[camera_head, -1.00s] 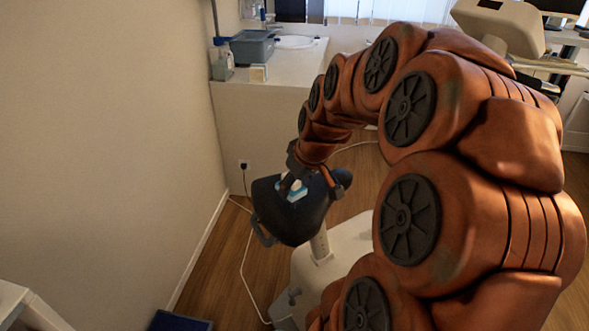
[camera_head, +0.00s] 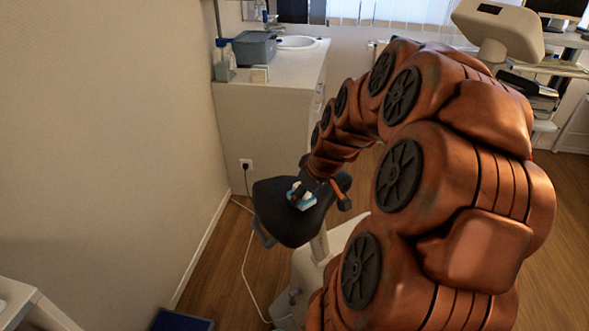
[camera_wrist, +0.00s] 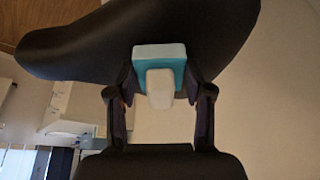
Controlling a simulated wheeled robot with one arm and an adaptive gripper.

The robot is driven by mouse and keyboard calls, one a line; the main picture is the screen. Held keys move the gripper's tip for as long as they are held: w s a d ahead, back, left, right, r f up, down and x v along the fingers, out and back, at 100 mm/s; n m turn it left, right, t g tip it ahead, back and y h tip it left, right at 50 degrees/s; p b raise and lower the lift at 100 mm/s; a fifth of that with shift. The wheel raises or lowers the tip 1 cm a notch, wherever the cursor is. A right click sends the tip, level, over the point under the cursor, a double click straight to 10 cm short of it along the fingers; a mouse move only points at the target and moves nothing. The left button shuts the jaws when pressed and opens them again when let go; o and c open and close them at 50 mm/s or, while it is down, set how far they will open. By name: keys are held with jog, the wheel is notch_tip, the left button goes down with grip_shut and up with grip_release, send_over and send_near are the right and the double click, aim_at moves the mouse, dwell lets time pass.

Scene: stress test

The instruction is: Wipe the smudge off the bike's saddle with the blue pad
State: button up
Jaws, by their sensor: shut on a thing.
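The bike's dark saddle (camera_head: 283,222) stands in the middle of the room on a pale post. It fills the upper part of the wrist view (camera_wrist: 85,45). The blue pad (camera_head: 308,204) has a white grip, which my gripper (camera_head: 299,190) is shut on. In the wrist view the pad (camera_wrist: 158,52) lies against the saddle, with the two fingers (camera_wrist: 160,90) on either side of its white grip. It looks to be touching the saddle, though the contact itself is hidden. I cannot make out a smudge on the visible saddle.
The white bike body (camera_head: 310,268) stands below the saddle, with a cable on the wooden floor. A wall (camera_head: 100,140) rises to the left. A counter (camera_head: 290,68) with a grey bin (camera_head: 254,48) is behind. A blue tray (camera_head: 180,322) is at the bottom left.

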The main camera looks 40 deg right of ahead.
jog(key=shift+w+a+b, duration=0.15)
jog(key=shift+w+a, duration=0.05)
jog(key=shift+a, duration=0.4)
jog(key=shift+w+a+b, duration=0.15)
jog(key=shift+a, duration=0.45)
jog(key=shift+w+a+r, duration=0.1)
jog(key=shift+a, duration=0.15)
notch_tip(320, 180, up, 8)
jog(key=shift+p, duration=0.3)
